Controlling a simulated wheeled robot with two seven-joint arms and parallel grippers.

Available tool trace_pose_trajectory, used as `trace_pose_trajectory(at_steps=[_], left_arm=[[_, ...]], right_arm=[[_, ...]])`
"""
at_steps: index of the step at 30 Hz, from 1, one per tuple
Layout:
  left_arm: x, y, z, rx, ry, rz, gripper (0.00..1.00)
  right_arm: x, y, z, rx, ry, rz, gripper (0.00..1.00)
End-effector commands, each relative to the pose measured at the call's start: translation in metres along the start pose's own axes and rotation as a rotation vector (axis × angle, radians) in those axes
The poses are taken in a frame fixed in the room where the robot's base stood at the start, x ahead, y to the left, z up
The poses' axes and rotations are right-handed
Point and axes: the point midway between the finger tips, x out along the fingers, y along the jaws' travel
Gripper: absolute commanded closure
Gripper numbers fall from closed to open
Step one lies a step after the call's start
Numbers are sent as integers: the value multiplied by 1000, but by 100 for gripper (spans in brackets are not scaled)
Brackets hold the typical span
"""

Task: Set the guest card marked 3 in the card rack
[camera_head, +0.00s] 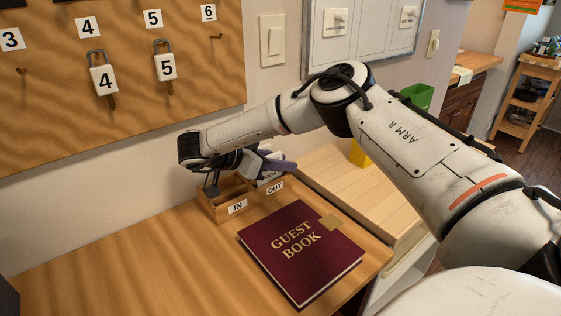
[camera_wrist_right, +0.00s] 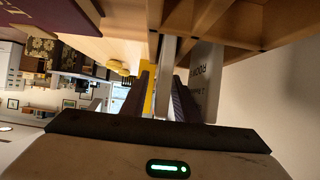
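The wooden card rack (camera_head: 222,211) with IN and OUT labels stands on the desk by the wall. A white card (camera_head: 271,177) with dark print shows partly at its OUT side. My right gripper (camera_head: 279,166) is over that side, with fingers apart. In the right wrist view, the fingertips (camera_wrist_right: 160,78) show a gap between them. A pale upright panel (camera_wrist_right: 166,75) shows in this gap, and a card with the word ROOM (camera_wrist_right: 206,80) is beyond the right finger. No number 3 is readable on either. My left gripper is out of view.
A dark red guest book (camera_head: 300,251) lies in front of the rack. A corkboard (camera_head: 120,70) with numbered hooks and padlocks hangs on the wall. A yellow object (camera_head: 360,153) stands behind my right arm.

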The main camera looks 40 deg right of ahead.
Motion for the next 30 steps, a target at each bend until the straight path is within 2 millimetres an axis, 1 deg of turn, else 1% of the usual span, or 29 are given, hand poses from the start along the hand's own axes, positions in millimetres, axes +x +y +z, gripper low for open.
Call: trace_pose_trajectory(at_steps=[5, 8, 18, 22, 26, 30], left_arm=[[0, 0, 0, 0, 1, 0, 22], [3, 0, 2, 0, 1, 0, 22], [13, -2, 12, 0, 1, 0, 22], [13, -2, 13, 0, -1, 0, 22], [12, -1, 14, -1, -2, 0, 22], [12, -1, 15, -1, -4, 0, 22]], right_arm=[[-3, 0, -4, 1, 0, -1, 72], [-16, -1, -2, 1, -1, -3, 72], [-88, -1, -1, 1, 0, -4, 72], [-109, -1, -3, 0, 1, -4, 72], [-119, 0, -3, 0, 1, -2, 72], [-122, 0, -3, 0, 0, -1, 72]])
